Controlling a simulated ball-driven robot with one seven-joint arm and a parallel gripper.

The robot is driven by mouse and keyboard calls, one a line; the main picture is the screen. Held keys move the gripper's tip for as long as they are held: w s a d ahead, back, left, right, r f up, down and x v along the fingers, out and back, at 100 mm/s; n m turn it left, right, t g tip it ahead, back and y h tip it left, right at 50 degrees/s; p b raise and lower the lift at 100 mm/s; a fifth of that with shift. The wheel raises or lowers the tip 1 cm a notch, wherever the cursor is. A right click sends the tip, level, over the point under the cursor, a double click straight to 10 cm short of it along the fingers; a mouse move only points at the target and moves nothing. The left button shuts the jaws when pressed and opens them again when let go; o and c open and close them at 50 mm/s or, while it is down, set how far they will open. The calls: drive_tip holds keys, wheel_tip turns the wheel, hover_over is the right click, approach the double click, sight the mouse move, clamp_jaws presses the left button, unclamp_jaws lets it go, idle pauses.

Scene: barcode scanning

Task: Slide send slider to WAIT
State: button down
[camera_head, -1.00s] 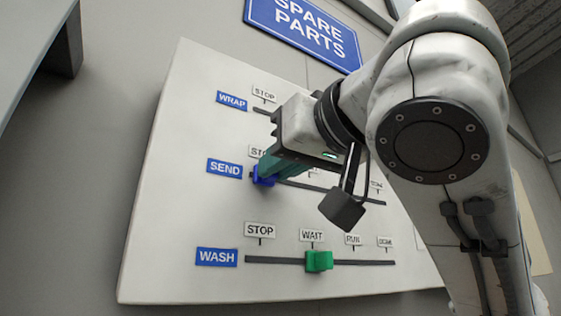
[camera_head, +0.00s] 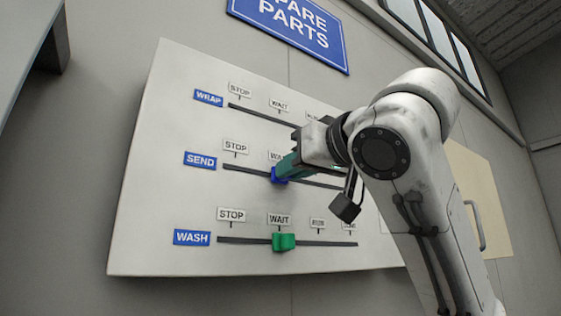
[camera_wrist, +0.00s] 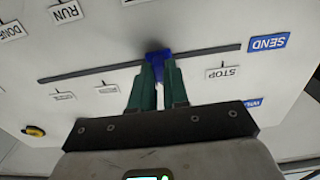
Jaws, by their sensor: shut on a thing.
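The send slider's blue knob (camera_head: 279,175) sits on the dark SEND track (camera_head: 243,170), directly below that row's WAIT label (camera_head: 275,155), well right of its STOP label (camera_head: 236,147). The gripper covers part of the knob and label. My gripper (camera_head: 285,170) reaches in from the right, its green fingers shut on the knob. In the wrist view my gripper (camera_wrist: 157,72) closes on the blue knob (camera_wrist: 158,57) from both sides. There the SEND plate (camera_wrist: 267,43) and STOP label (camera_wrist: 223,72) are to the right; the WAIT label is hidden.
The WASH row below has a green knob (camera_head: 284,242) under its WAIT label. The WRAP track (camera_head: 260,114) runs above; its yellow knob (camera_wrist: 35,131) shows in the wrist view. The white panel (camera_head: 150,190) hangs on a grey wall under a SPARE PARTS sign (camera_head: 292,30).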

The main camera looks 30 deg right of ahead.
drive_tip(key=shift+d+r, duration=0.1)
drive_tip(key=shift+d, duration=0.1)
drive_tip(key=c, duration=1.1)
unclamp_jaws()
drive_tip(key=shift+s, duration=0.1)
drive_tip(key=s+b, duration=0.3)
drive_tip(key=s, duration=0.7)
drive_tip(key=shift+s+b, duration=0.3)
